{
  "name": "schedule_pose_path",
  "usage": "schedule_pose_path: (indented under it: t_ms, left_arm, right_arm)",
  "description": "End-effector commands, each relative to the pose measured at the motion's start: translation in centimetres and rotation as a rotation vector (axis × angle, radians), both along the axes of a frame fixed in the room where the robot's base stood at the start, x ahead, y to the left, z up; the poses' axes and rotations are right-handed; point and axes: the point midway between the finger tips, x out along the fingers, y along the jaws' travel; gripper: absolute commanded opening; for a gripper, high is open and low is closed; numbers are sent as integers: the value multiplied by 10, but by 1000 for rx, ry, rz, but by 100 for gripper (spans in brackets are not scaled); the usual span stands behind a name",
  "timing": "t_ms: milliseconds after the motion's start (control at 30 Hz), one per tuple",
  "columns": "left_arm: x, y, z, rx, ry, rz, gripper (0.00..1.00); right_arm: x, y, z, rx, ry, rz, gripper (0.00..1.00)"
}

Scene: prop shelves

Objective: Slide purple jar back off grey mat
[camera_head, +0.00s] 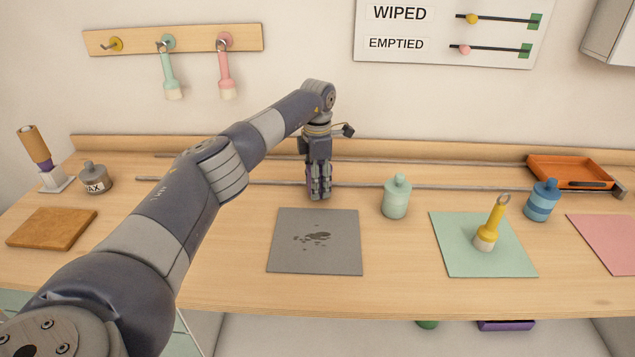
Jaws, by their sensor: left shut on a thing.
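The grey mat (330,257) lies on the counter near the middle of the view, with dark smudges on its surface. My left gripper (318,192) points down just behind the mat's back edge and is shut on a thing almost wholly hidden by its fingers. A narrow strip of purple (310,186) shows there, which fits the purple jar. The jar's shape is hidden, and I cannot tell whether it touches the counter. It appears clear of the mat. My right gripper is not in view.
A pale green bottle (396,198) stands close to the right of the gripper. A green mat (460,262) holds a yellow brush (490,226); a blue bottle (543,200) stands behind it. Rails (440,188) run along the back. The counter left of the grey mat lies under my arm.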

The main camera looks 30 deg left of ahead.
Motion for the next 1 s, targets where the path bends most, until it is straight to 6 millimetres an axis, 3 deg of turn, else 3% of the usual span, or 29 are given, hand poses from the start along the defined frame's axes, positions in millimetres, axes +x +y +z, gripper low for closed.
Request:
schedule_pose_path:
  t_ms: [533,567,633,1000]
  left_arm:
    - [0,0,-8,0,0,0,19]
    - [0,0,-7,0,0,0,53]
    - [0,0,-7,0,0,0,69]
    - [0,0,-7,0,0,0,72]
  right_arm:
    - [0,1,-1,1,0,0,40]
    - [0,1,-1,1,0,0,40]
    - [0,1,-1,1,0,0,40]
    - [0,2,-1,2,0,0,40]
